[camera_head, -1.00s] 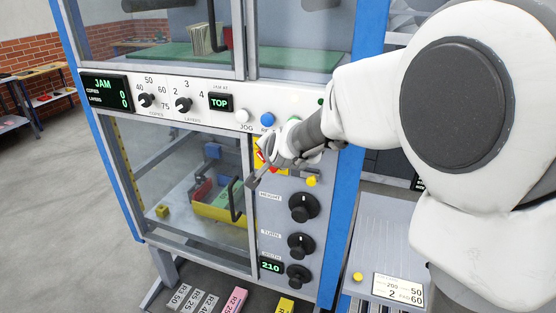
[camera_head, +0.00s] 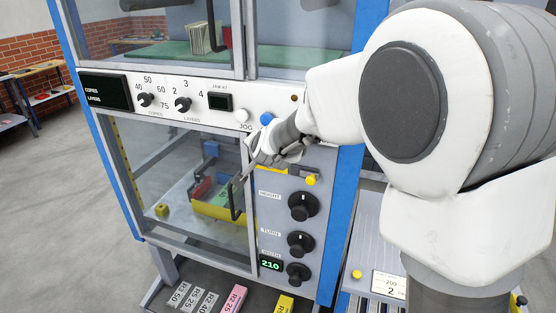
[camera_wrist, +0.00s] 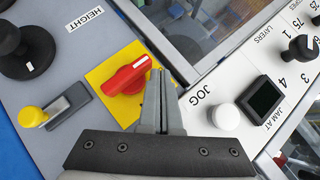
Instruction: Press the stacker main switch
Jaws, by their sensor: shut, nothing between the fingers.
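The main switch, a red rotary knob (camera_wrist: 123,78) on a yellow plate (camera_wrist: 103,75), shows in the wrist view just left of my fingertips. Its handle lies diagonally. My gripper (camera_wrist: 160,75) is shut and empty, its fingertips beside the handle's upper right end; I cannot tell whether they touch it. In the head view my gripper (camera_head: 242,178) is in front of the switch and hides the red knob. A bit of the yellow plate may show beside it. The stacker's copies/layers display (camera_head: 105,92) and the jam display (camera_head: 219,102) are dark.
Close by are a white JOG button (camera_wrist: 226,116), a blue button (camera_head: 267,118) and a yellow-knobbed lever (camera_wrist: 33,116). Black dials (camera_head: 303,207) run down the panel below; the 210 readout (camera_head: 271,263) is lit. A glass door with a handle (camera_head: 236,205) is left.

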